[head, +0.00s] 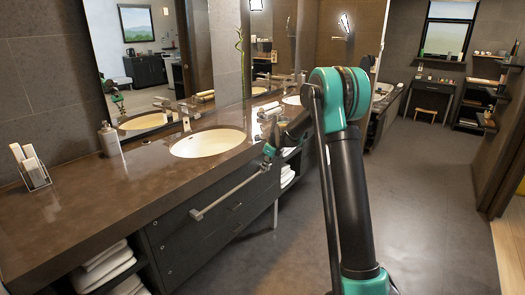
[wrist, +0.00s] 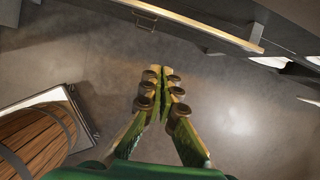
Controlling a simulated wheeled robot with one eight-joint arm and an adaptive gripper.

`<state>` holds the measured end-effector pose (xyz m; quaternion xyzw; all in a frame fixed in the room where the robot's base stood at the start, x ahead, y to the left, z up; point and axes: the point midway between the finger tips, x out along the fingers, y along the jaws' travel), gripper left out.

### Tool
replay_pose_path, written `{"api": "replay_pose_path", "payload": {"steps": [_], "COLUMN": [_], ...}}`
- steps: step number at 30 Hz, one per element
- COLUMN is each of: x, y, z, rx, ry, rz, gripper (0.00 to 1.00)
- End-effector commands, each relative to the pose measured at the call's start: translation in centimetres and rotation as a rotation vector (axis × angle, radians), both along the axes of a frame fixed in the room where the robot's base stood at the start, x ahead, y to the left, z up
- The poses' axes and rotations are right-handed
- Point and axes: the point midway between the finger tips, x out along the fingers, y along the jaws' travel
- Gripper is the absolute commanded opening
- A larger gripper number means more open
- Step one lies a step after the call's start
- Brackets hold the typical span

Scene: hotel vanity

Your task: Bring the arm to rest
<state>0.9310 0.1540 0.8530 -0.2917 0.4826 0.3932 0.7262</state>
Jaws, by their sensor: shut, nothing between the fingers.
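My arm rises in the front middle of the head view and bends over toward the vanity. My gripper (head: 270,151) is small there, beside the vanity's front edge, and partly hidden by my arm. In the wrist view my gripper (wrist: 162,76) shows its two fingers together, with nothing between them. It is over bare grey floor, with the vanity front at the top of that view.
The brown vanity counter (head: 80,212) has a sink (head: 208,142), a soap bottle (head: 109,139) and a towel holder (head: 31,166). A long bar handle (head: 240,191) sticks out from its front. A slatted wooden object (wrist: 38,138) is lower left in the wrist view. Floor at right is clear.

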Motion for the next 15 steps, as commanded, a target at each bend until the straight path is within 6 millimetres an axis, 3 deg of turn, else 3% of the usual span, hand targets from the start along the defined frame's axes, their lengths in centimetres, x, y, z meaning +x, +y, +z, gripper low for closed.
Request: {"api": "replay_pose_path", "payload": {"steps": [9,15], "x": [-10.4,-18.2], "y": [-6.7,-10.6], "z": [3.3,4.0], "rx": [-0.201,-0.351], "ry": [-0.178,-0.275], "rz": [0.483,0.828], "gripper": [0.00,0.00]}}
